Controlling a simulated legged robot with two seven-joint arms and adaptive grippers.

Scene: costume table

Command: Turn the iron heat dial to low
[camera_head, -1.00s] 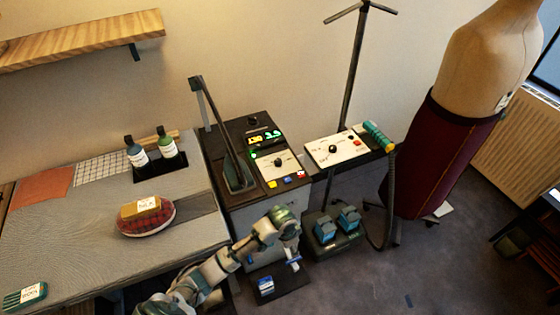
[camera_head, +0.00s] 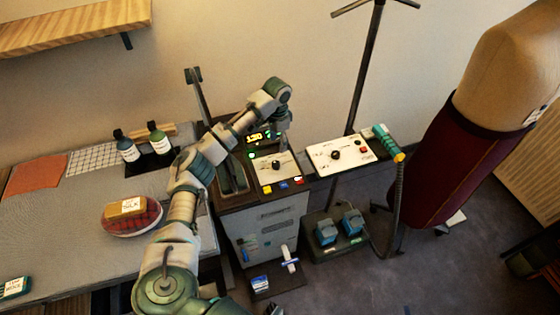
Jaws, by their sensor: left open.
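The dial's exact setting is too small to read. My left arm reaches over the table, and my left gripper (camera_head: 279,142) hangs open, pointing down just above and behind the dial. Its fingertips are dark and partly blend into the panel's back edge. I cannot tell whether they touch the dial. My right gripper is not in view.
A second white panel (camera_head: 338,153) with its own knob and red button stands just right, with a teal-handled hose (camera_head: 388,141). Bottles (camera_head: 158,138) and a pincushion (camera_head: 131,219) are on the table. A dress form stands right.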

